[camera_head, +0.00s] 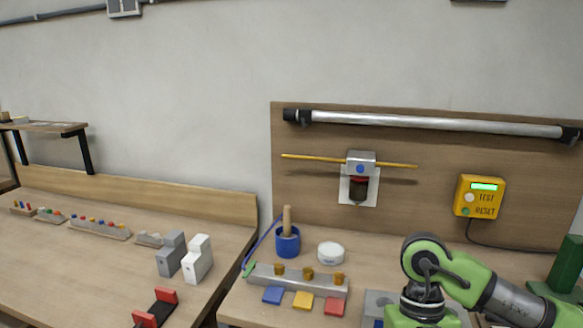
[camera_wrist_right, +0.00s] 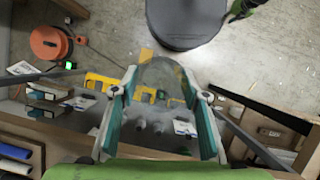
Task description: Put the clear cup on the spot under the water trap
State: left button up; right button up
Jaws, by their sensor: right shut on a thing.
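The water trap (camera_head: 360,178), a grey block with a dark bowl below it, is on the wooden wall board, with a yellow line running through it. On the bench below it is a white round disc (camera_head: 331,252) with small lettering; I cannot tell if this is the spot. In the right wrist view my right gripper (camera_wrist_right: 160,88) has its teal fingers shut on a see-through thing, apparently the clear cup (camera_wrist_right: 160,72). In the head view my right arm is at the lower right; its fingers and the cup do not show. My left gripper is in neither view.
A blue pot (camera_head: 287,243) with a wooden handle stands left of the disc. A grey rack (camera_head: 298,279) with brown knobs and coloured tiles lies in front. A yellow test box (camera_head: 479,196) hangs right. Grey and white blocks (camera_head: 197,259) stand on the left bench.

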jog(key=shift+d+f+n, duration=0.2)
jog(key=shift+f+n, duration=0.05)
jog(key=shift+n, duration=0.15)
dwell(0.6)
